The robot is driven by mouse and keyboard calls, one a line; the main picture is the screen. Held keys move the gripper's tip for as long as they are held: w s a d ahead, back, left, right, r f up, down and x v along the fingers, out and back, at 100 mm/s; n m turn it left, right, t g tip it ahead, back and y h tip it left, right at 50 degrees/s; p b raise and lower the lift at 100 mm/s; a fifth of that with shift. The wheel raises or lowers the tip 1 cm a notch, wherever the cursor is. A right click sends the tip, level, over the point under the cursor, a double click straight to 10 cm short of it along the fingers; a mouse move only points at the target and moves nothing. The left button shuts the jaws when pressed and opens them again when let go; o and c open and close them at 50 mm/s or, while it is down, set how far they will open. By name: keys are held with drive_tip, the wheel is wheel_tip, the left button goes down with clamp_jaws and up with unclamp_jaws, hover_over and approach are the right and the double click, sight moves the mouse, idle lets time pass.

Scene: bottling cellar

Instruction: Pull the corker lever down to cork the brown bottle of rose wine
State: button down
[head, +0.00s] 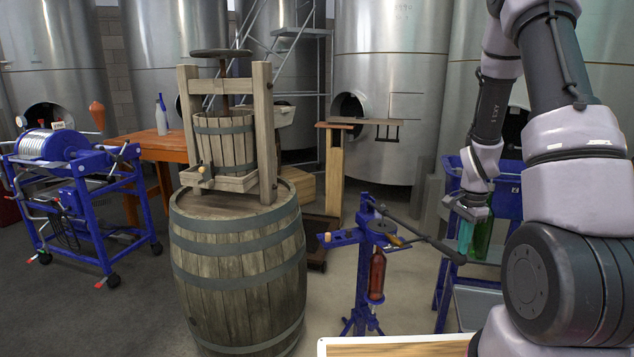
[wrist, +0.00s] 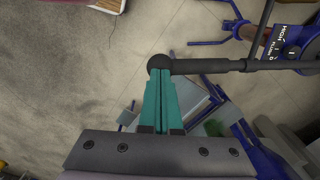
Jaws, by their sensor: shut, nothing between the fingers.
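The blue floor corker (head: 364,262) stands right of the barrel, with the brown bottle (head: 377,275) upright in it. The fingertips also show in the wrist view (wrist: 160,74). I cannot tell whether they touch the knob. The bottle's cork is not visible.
A barrel (head: 240,265) with a wooden press stands left of the corker. A blue cart (head: 508,190) with a green bottle (head: 483,238) is behind my gripper. A light-edged wooden top (head: 395,346) is at the front. The floor between barrel and blue machine (head: 75,180) is clear.

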sight(460, 260)
drive_tip(key=shift+s+f, duration=0.1)
drive_tip(key=shift+f, duration=1.25)
drive_tip(key=shift+f, duration=0.15)
drive_tip(key=shift+f, duration=1.25)
drive_tip(key=shift+r, duration=4.6)
drive_tip(key=shift+d, duration=0.1)
